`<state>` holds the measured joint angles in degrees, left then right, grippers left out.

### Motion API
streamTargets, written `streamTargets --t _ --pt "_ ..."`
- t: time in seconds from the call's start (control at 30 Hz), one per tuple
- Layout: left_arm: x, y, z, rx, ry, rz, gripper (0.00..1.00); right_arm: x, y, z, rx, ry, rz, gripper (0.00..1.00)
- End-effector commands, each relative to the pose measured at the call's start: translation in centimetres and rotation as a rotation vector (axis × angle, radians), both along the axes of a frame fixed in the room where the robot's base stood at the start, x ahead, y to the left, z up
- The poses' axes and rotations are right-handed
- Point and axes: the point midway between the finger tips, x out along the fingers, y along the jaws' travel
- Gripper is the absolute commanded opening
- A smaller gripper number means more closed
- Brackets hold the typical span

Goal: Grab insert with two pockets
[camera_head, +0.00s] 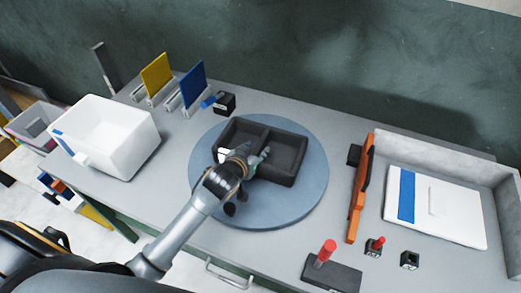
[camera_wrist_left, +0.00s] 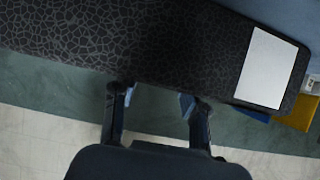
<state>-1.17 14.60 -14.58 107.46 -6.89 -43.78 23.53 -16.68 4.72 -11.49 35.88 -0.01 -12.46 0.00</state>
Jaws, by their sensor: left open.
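The black insert (camera_head: 287,158) with two pockets lies on a round blue-grey turntable (camera_head: 226,212) in the head view. A divider separates its left and right pockets. My left gripper (camera_head: 252,160) is open at the insert's near side, overlapping the divider area and hiding part of the near wall. In the left wrist view, the insert's dark patterned side (camera_wrist_left: 150,45) fills the top, with a white label (camera_wrist_left: 268,68) at its right. The open fingers (camera_wrist_left: 158,102) point at its edge; whether they touch it I cannot tell. My right gripper is out of view.
A white bin (camera_head: 125,155) stands at the left. Yellow (camera_head: 157,75) and blue (camera_head: 193,84) panels stand upright behind the turntable. An orange bar (camera_head: 359,195), a white-and-blue panel (camera_head: 445,208) and red-handled pieces (camera_head: 326,252) are at the right.

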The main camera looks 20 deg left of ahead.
Motion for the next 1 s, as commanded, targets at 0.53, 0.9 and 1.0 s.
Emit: streamTargets --t 0.53,0.9,1.0 --pt "3.6 -0.4 -1.8 0.000 0.000 -0.001 0.43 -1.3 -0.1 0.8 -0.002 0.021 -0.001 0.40" --pt "3.5 -0.4 -1.8 0.000 0.001 -0.001 0.00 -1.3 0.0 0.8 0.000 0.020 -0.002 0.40" --pt "3.5 -0.4 -1.8 0.000 0.000 -0.001 0.00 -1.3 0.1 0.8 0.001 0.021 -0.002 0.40"
